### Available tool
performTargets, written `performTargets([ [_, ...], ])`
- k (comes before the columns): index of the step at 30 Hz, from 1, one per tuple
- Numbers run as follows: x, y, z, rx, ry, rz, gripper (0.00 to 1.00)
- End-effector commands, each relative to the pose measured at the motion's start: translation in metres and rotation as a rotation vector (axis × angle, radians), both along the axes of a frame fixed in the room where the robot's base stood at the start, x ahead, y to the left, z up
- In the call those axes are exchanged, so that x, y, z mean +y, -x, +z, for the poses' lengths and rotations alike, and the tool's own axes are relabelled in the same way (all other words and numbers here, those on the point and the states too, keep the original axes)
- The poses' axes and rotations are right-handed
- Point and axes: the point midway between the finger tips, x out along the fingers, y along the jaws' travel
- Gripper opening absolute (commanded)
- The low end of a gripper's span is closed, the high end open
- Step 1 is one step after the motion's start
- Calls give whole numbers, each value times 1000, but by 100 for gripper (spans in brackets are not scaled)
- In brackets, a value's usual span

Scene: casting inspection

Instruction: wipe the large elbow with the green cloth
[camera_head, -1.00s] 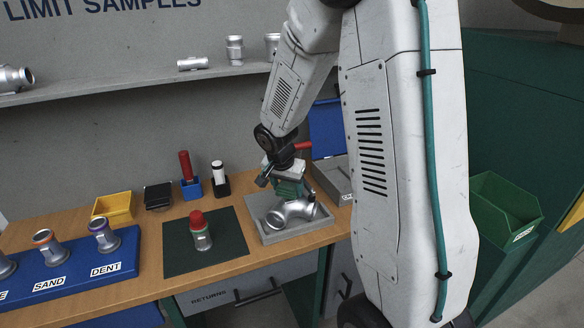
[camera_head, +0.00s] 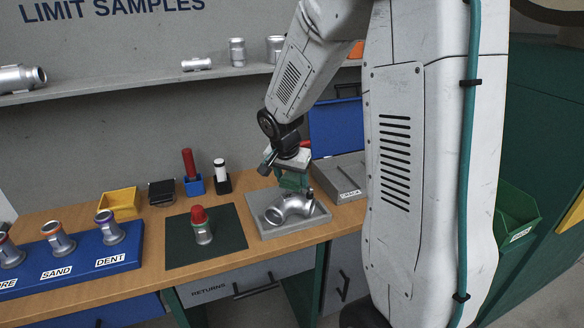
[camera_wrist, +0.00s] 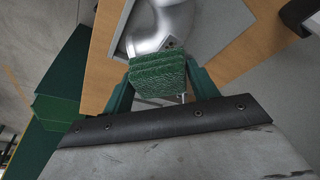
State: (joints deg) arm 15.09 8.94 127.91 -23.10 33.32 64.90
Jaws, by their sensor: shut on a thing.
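The large elbow (camera_head: 291,205) is a shiny silver bent pipe lying in a grey tray (camera_head: 270,232) on the wooden bench. It also shows at the top of the wrist view (camera_wrist: 160,27). My gripper (camera_head: 291,182) is just above and behind the elbow, pointing down. In the wrist view its green fingers (camera_wrist: 160,88) are shut on the folded green cloth (camera_wrist: 158,76). The cloth's far edge overlaps the elbow in that view; I cannot tell whether it touches. A small dark mark shows on the elbow near the cloth.
A red-capped fitting (camera_head: 201,227) stands on a dark green mat (camera_head: 178,254) left of the tray. A blue rack (camera_head: 120,262) holds labelled samples at far left. A grey box with a raised blue lid (camera_head: 336,128) stands right of the tray. A shelf (camera_head: 140,89) runs above.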

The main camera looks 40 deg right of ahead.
Motion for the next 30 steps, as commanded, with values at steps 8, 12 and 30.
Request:
performTargets([
  [8,1,0,26,-2,0,2,37],
  [12,1,-1,34,-2,-1,1,37],
  [30,2,-1,33,0,-1,6,37],
])
